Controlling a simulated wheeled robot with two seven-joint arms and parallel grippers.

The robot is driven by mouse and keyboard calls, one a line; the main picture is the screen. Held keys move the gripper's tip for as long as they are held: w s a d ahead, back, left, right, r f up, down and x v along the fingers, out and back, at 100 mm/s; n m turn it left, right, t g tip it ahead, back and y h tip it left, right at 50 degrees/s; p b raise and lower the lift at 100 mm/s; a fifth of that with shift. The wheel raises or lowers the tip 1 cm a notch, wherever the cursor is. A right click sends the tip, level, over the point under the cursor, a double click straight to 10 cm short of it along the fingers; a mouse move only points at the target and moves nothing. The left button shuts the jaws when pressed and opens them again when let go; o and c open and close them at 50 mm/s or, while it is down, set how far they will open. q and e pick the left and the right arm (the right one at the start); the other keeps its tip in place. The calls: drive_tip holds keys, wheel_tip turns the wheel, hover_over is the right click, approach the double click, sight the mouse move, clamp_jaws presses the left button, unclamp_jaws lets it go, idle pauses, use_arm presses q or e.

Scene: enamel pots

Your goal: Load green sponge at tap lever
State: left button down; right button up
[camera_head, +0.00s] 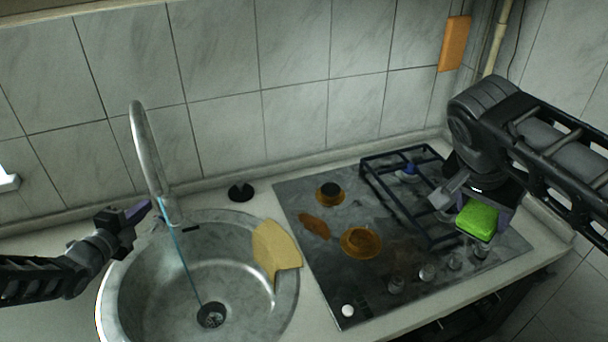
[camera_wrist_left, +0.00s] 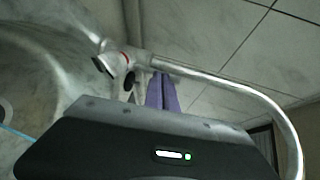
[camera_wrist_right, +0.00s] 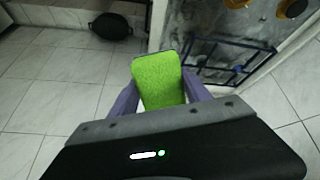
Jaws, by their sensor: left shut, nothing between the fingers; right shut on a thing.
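The green sponge (camera_head: 477,220) is held between the purple fingers of my right gripper (camera_head: 482,222), above the right side of the hob. It also fills the gap between the fingers in the right wrist view (camera_wrist_right: 158,80). My left gripper (camera_head: 138,210) is shut and empty at the left of the tap (camera_head: 145,150). A thin blue stream (camera_head: 183,252) runs from the tap area to the drain.
The round metal sink (camera_head: 125,305) has a yellow cloth (camera_head: 275,248) over its right rim. The hob (camera_head: 300,200) has orange burners (camera_head: 361,242), a dark pot grate (camera_head: 385,200) and front knobs. A black pan (camera_wrist_right: 111,26) is on the floor. An orange board (camera_head: 454,43) hangs on the wall.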

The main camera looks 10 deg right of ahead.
drive_tip(key=shift+r, duration=0.1)
use_arm(q)
drive_tip(key=shift+w+d, duration=0.1)
drive_tip(key=shift+w, duration=0.1)
